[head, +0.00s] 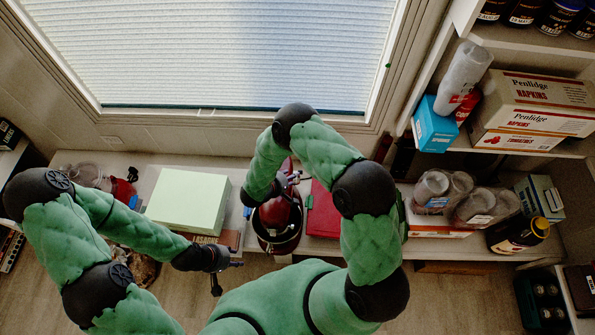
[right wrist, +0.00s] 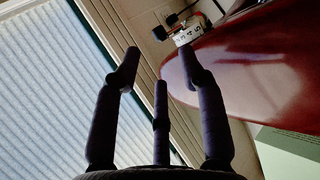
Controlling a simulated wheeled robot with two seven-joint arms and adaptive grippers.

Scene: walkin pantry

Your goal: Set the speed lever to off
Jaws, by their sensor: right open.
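The red stand mixer (head: 277,212) stands on the counter with a bowl under its head. In the right wrist view its glossy red body (right wrist: 265,65) fills the right side. My left gripper (head: 227,276) is low, in front of the counter, fingers apart and empty.
A pale green box (head: 188,198) stands left of the mixer and a red box (head: 323,210) right of it. Clear containers (head: 432,187) and a dark jar (head: 519,235) stand farther right. A window (head: 240,50) is behind the counter.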

